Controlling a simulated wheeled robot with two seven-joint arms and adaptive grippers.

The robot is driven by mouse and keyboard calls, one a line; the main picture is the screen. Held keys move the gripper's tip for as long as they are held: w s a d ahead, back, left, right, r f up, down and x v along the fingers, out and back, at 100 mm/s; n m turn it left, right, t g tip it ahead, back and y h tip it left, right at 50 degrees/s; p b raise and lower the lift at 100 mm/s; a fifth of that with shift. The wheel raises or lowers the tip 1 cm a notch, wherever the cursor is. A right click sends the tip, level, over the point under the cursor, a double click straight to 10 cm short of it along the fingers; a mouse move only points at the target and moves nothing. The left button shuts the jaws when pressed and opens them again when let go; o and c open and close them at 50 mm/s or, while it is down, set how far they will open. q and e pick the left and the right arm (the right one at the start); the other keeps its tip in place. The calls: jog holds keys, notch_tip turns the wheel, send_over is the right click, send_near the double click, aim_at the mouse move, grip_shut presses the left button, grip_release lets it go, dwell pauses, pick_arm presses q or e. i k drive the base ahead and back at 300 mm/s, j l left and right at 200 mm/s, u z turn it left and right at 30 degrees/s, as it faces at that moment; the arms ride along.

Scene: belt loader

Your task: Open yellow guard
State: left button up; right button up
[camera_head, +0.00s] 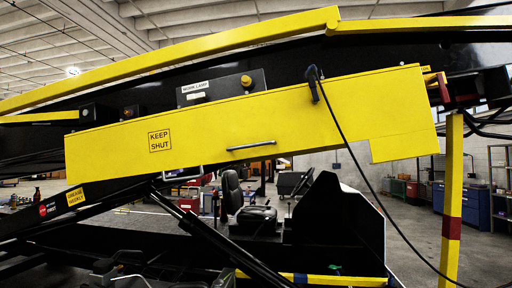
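The yellow guard (215,125) is a long panel on the side of the loader, rising to the right. It carries a "KEEP SHUT" label (159,141) and a thin metal bar handle (252,146) near its lower edge. It looks closed, lying along the boom. A black hand-held item (315,84) hangs over the guard's upper edge, and its black cable runs down across the guard's right part. Neither of my grippers can be made out in this view.
A "WORK LAMP" panel (196,87) with an orange knob stands behind the guard's top edge. A yellow boom rail (200,46) runs above. A yellow post (452,200) with a red band stands at right. A black seat (256,213) is below the guard.

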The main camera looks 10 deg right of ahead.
aim_at(391, 110)
jog(key=k+l+u, duration=0.15)
jog(key=l, duration=0.25)
jog(key=l+u, duration=0.15)
jog(key=l, duration=0.25)
jog(key=k+l+u, duration=0.15)
jog(key=l, duration=0.2)
jog(key=k+l+u, duration=0.15)
jog(key=l, duration=0.25)
jog(key=k, duration=0.05)
